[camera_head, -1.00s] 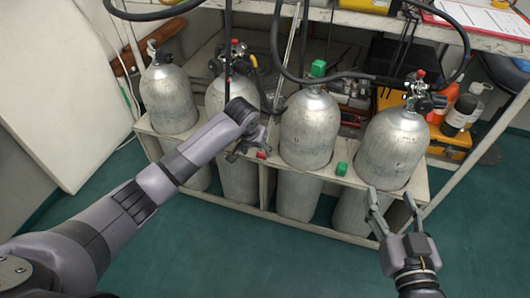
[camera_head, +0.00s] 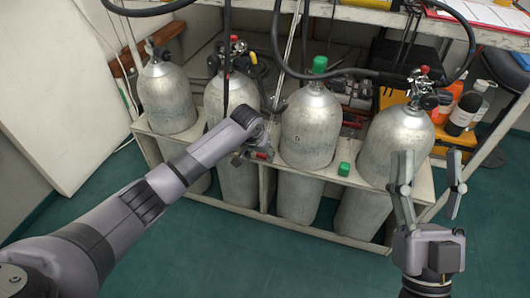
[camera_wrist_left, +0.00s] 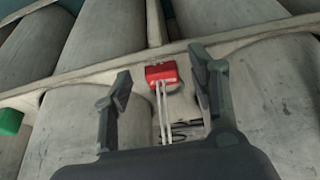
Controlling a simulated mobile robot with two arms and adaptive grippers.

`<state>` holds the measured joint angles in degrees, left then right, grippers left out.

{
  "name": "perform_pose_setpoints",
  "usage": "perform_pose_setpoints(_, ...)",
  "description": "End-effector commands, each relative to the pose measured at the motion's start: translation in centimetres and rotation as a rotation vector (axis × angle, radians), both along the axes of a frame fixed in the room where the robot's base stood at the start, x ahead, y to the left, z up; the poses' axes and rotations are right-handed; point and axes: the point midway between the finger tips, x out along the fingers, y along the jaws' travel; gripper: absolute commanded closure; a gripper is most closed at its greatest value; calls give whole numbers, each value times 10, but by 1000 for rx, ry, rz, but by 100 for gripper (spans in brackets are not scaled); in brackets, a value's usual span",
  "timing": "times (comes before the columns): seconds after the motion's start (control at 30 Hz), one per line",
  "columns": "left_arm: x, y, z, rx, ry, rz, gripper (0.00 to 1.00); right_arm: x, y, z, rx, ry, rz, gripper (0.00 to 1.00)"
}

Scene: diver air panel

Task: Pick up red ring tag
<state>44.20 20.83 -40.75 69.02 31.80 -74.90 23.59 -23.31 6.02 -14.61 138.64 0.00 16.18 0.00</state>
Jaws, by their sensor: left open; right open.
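The red ring tag (camera_wrist_left: 162,73) is a small red block with a pale loop hanging from it. It lies on the rack's light front ledge between two cylinders. In the left wrist view it sits between and just beyond the open fingers of my left gripper (camera_wrist_left: 160,85), not held. In the head view a bit of the red tag (camera_head: 261,156) shows beside my left gripper (camera_head: 250,153), whose fingers are mostly hidden by its wrist. My right gripper (camera_head: 430,185) is open and empty, in front of the rightmost cylinder.
Several grey gas cylinders (camera_head: 308,125) stand in the rack (camera_head: 210,196). A green tag (camera_head: 343,169) lies on the ledge to the right, another green piece tops a cylinder (camera_head: 319,65). Black hoses hang above. The green floor (camera_head: 190,255) in front is clear.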

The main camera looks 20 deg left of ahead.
Motion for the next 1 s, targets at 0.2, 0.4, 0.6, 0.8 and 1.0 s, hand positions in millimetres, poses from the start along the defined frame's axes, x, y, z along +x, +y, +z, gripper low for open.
perform_pose_setpoints(0.2, 1, 0, -2, 0, 0, 0, 47, -5, -1, 5, 12, -38, 2, 45)
perform_pose_setpoints(0.4, 1, 0, -2, 0, 0, 0, 51, -5, -1, 5, 11, -36, 2, 45)
perform_pose_setpoints(0.6, 1, 0, -2, 0, 0, 0, 65, -5, -1, 5, 11, -35, 2, 45)
perform_pose_setpoints(0.8, 1, 0, -2, 1, 0, 0, 78, -4, -1, 5, 10, -36, 1, 45)
perform_pose_setpoints(1.0, 1, 0, -2, 1, 0, 0, 91, -4, -1, 5, 10, -35, 1, 45)
